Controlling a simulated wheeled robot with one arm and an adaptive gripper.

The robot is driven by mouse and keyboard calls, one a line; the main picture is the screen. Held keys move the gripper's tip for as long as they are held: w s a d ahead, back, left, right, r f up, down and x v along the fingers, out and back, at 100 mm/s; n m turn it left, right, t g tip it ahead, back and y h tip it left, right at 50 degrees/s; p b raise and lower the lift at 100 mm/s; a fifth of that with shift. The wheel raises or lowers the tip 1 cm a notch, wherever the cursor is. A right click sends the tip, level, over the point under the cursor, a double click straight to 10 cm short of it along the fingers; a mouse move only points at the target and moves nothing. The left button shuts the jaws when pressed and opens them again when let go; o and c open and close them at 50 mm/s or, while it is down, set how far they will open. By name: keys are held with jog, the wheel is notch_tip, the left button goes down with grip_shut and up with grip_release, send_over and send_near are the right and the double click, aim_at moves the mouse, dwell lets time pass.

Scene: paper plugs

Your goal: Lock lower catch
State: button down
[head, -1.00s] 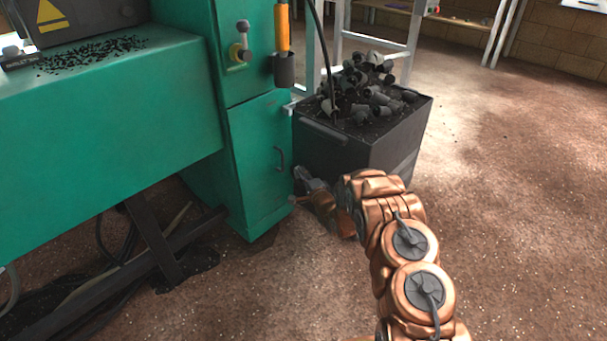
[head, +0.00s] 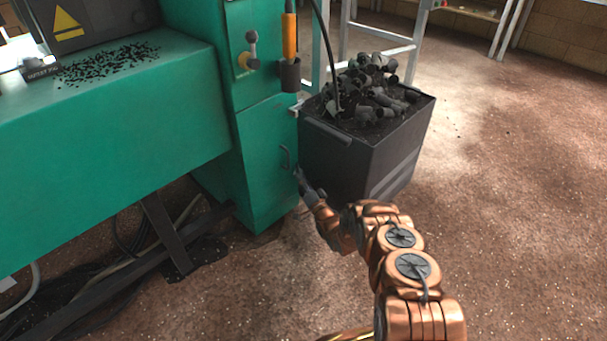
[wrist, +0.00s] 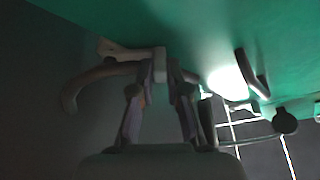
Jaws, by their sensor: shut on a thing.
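The green cabinet door (head: 266,185) is on the lower cabinet, with a dark bar handle (head: 286,158). The handle also shows in the wrist view (wrist: 252,75). The lower catch (wrist: 160,64), a pale block with a dark curved lever (wrist: 98,78), is at the door's edge in the wrist view. My gripper (wrist: 157,88) has its fingers around the catch. In the head view my gripper (head: 302,183) reaches the door's right edge and mostly hides the lower catch. The upper catch (head: 295,109) is a small pale piece at the door's top right. I cannot tell the lever's exact lock state.
A dark bin (head: 390,155) heaped with grey plugs (head: 372,95) stands just right of the door, close beside my gripper. An orange-handled tool (head: 290,35) sits in a holder above. Cables (head: 110,265) and a dark frame lie under the green table. The floor to the right is open.

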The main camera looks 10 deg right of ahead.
jog(key=f+n+y, duration=0.1)
jog(key=n, duration=0.1)
jog(key=n+y+b, duration=0.1)
jog(key=n, duration=0.1)
jog(key=a+f+n+y+b, duration=0.1)
jog(key=n, duration=0.1)
jog(key=shift+s+f, duration=0.3)
jog(key=n+y+b, duration=0.1)
jog(key=n, duration=0.1)
jog(key=f+n+g+y+b, duration=0.1)
jog(key=n+b, duration=0.1)
jog(key=shift+f+n, duration=0.15)
jog(key=shift+n, duration=0.25)
jog(key=shift+f+n+g+y+b, duration=0.3)
jog(key=shift+n+y+b, duration=0.5)
jog(key=shift+n, duration=0.4)
jog(key=c, duration=1.2)
grip_release()
jog(key=shift+o, duration=0.2)
jog(key=shift+s+d, duration=0.1)
